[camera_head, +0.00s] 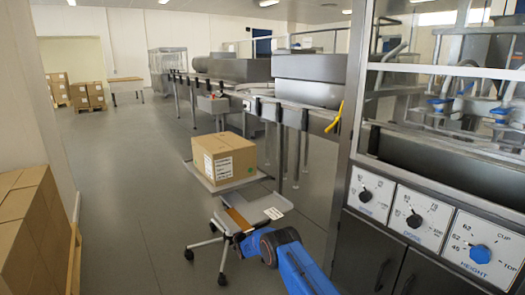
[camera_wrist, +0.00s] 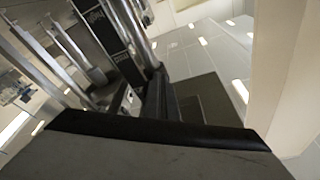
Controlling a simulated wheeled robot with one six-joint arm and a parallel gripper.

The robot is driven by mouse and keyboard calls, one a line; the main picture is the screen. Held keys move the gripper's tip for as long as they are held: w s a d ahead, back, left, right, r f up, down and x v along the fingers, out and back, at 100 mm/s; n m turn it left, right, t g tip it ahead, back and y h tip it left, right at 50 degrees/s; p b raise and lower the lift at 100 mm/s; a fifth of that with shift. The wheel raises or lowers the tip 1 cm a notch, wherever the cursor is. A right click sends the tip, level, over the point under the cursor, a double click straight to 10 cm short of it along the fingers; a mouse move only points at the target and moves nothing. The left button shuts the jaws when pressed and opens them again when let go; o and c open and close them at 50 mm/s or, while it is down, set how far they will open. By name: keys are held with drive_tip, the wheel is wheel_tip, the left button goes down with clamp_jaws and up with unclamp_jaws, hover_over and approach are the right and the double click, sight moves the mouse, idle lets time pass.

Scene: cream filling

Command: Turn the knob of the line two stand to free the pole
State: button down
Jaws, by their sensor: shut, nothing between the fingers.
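A wheeled stand with a grey top (camera_head: 262,203) and a small white label stands at the centre of the head view, on casters. I cannot tell whether it is the line two stand, and I cannot make out its pole or a turning knob on it. My blue arm reaches in from the bottom and covers part of the stand; its gripper end is not clear there. In the wrist view my gripper (camera_wrist: 160,100) is dark and shut, with nothing held. That view is tilted up toward ceiling lights and metal posts, and no knob is clear in it.
A cardboard box (camera_head: 222,160) rests on a tray beside the stand. The machine at right has HEIGHT (camera_head: 482,252) and two other dials. Cartons (camera_head: 28,225) are stacked at left. Conveyors (camera_head: 300,108) run behind. The grey floor (camera_head: 130,200) at left is clear.

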drive_tip(key=shift+w+d+f, duration=0.25)
drive_tip(key=shift+w+d, duration=0.35)
drive_tip(key=shift+d, duration=0.2)
idle(0.4)
drive_tip(key=shift+f, duration=0.15)
drive_tip(key=r+v, duration=0.1)
drive_tip(key=v, duration=0.5)
drive_tip(key=shift+d+f, duration=0.25)
drive_tip(key=shift+d, duration=0.1)
idle(0.4)
